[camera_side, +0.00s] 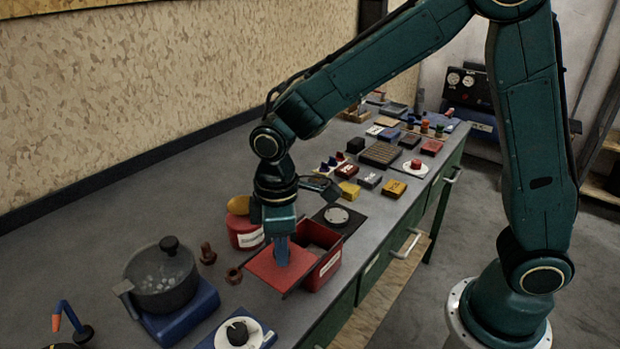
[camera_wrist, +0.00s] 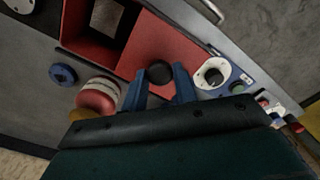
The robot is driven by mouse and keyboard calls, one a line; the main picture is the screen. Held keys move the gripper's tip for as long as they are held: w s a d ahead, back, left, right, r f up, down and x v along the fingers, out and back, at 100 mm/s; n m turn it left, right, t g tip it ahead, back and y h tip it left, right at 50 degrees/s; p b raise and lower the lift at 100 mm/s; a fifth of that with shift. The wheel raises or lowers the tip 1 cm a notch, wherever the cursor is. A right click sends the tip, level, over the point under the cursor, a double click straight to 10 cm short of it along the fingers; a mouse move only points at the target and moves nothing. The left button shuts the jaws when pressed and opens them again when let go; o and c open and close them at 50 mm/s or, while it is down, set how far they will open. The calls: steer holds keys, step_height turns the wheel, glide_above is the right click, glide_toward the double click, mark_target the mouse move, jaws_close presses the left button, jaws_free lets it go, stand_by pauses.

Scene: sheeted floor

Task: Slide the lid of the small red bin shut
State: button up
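The small red bin (camera_side: 331,266) with a white label stands on the grey bench, its top partly open and its dark inside showing. It also shows in the wrist view (camera_wrist: 76,23). Its flat red lid (camera_side: 268,270) sticks out on the left in the side view; it also shows in the wrist view (camera_wrist: 152,42). My gripper (camera_side: 282,252) points down at the lid. In the wrist view my gripper's fingers (camera_wrist: 160,80) stand on either side of the lid's dark round knob (camera_wrist: 160,72). Whether they press on it is not clear.
A red round jar (camera_side: 243,232) with a yellow top stands close behind the lid. A dark pot (camera_side: 162,280) on a blue base and a white dial unit (camera_side: 238,333) stand left and front. A black plate with a grey disc (camera_side: 337,216) lies beyond the bin.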

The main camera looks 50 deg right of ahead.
jaws_close()
steer(key=d, duration=0.8)
steer(key=shift+d, duration=0.35)
steer(key=o, duration=0.6)
jaws_free()
steer(key=shift+r, duration=0.15)
step_height(320, 180, up, 14)
